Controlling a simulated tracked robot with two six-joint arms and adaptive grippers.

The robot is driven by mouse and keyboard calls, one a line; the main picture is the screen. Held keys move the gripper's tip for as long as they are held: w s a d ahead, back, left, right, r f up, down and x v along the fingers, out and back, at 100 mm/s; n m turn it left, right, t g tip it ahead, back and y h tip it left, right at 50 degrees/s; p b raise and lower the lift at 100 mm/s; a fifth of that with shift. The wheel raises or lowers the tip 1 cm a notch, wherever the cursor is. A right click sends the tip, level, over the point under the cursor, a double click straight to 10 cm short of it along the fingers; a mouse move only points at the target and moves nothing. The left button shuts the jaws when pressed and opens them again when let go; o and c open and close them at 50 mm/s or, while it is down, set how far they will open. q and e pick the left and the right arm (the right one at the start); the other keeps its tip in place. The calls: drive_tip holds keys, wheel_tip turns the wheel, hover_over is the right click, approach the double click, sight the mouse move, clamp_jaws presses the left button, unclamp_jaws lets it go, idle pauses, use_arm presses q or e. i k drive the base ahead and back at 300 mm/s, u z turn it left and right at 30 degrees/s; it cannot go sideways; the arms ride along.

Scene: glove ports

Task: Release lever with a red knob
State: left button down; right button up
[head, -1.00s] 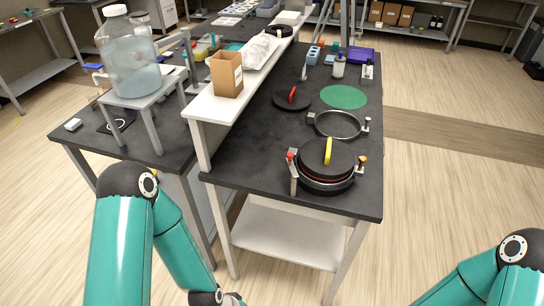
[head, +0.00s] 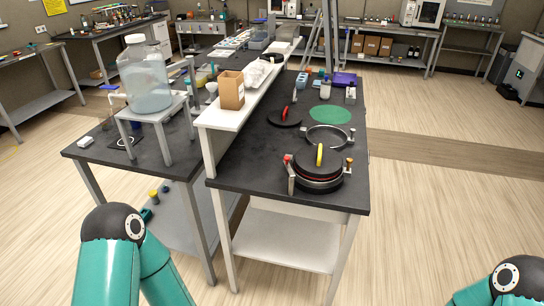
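The lever with a red knob (head: 288,161) stands upright at the left side of a round black port (head: 318,172) near the front of the dark bench. The port's black lid has a yellow handle (head: 320,155) and a red ring shows under it. A second lever with an orange-yellow knob (head: 349,161) is at the port's right side. Teal links of my arms show at the bottom left and bottom right. Neither gripper is in the picture, and nothing of mine touches the port or levers.
Behind the port lie an open metal ring (head: 329,137), a black lid with a red handle (head: 284,117) and a green disc (head: 330,115). A raised white shelf (head: 228,118) with a cardboard box (head: 231,90) borders the bench's left. The floor to the right is clear.

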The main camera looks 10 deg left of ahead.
sight(291, 173)
drive_tip(key=z, duration=0.15)
drive_tip(key=i, duration=0.9)
